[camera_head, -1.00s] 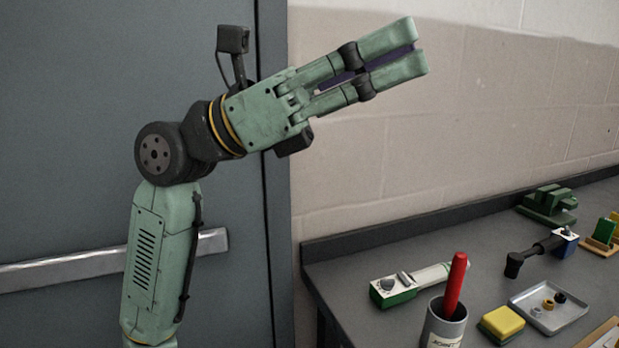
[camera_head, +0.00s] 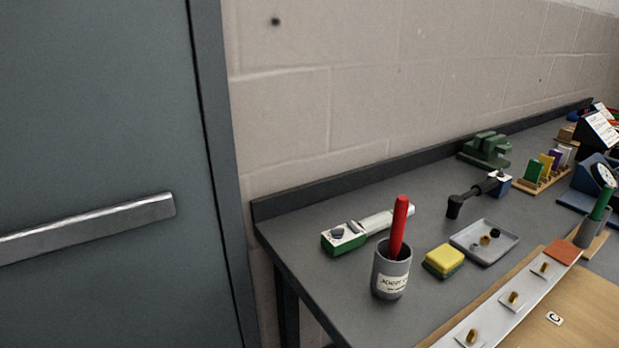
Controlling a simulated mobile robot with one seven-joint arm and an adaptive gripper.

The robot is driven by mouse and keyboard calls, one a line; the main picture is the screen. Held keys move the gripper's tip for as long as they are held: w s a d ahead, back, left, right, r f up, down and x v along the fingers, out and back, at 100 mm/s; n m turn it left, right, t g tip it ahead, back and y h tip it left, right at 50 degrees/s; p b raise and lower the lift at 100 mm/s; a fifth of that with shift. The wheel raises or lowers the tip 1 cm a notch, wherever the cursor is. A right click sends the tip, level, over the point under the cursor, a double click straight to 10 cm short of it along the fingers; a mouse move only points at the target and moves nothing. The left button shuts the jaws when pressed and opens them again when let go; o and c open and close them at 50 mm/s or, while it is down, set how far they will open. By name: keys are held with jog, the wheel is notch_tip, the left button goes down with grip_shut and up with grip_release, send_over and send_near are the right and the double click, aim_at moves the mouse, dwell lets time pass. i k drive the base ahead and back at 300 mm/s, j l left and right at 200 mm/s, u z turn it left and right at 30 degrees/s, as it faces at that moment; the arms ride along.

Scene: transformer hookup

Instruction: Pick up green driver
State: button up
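A green handle (camera_head: 602,203), which looks like the green driver, stands tilted in a small grey holder (camera_head: 590,235) at the right edge of the head view. Its lower part is hidden inside the holder. My gripper is out of view, so its distance from the green handle cannot be seen.
A red handle (camera_head: 399,228) stands in a labelled grey cup (camera_head: 391,272) near the bench's front left. A yellow and green block (camera_head: 444,261), a grey tray (camera_head: 502,232) and a green-and-white device (camera_head: 345,237) lie nearby. A white strip (camera_head: 492,322) with brass pieces borders a wooden board.

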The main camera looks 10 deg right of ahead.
aim_at(368, 227)
jog(key=k+z, duration=0.25)
jog(key=k+l+z, duration=0.15)
jog(key=k+z, duration=0.15)
jog(key=j+z, duration=0.15)
jog(key=z, duration=0.2)
jog(key=j+z, duration=0.15)
jog(key=z, duration=0.2)
jog(key=k+j+z, duration=0.1)
jog(key=z, duration=0.25)
jog(key=k+j, duration=0.1)
jog(key=j, duration=0.3)
jog(key=k+j, duration=0.15)
jog(key=j, duration=0.2)
jog(key=k+j, duration=0.1)
jog(key=j, duration=0.3)
jog(key=i+j, duration=0.1)
jog(key=i, duration=0.85)
